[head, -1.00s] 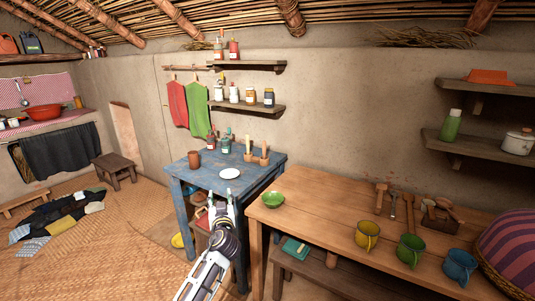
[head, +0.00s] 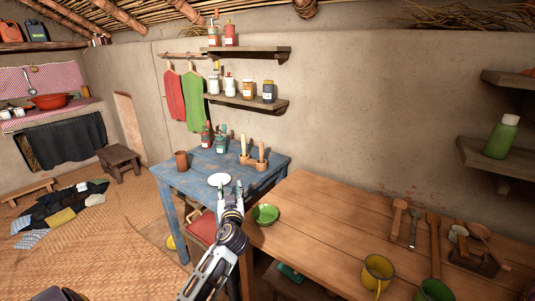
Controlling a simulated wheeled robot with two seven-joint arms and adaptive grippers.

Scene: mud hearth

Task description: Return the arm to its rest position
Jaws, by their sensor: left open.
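My left gripper (head: 231,198) is in the lower middle of the head view, at the end of my left arm. Its fingers point away from me, and it is open with nothing seen between them. A green bowl (head: 265,214) stands on the wooden table just right of the gripper; I cannot tell the exact gap. My right gripper is not in view.
The long wooden table (head: 330,220) fills the lower right, with a yellow mug (head: 377,273), a green mug (head: 435,290) and wooden tools. A red-seated chair (head: 203,228) is beside my arm. Open matted floor (head: 110,230) lies at left.

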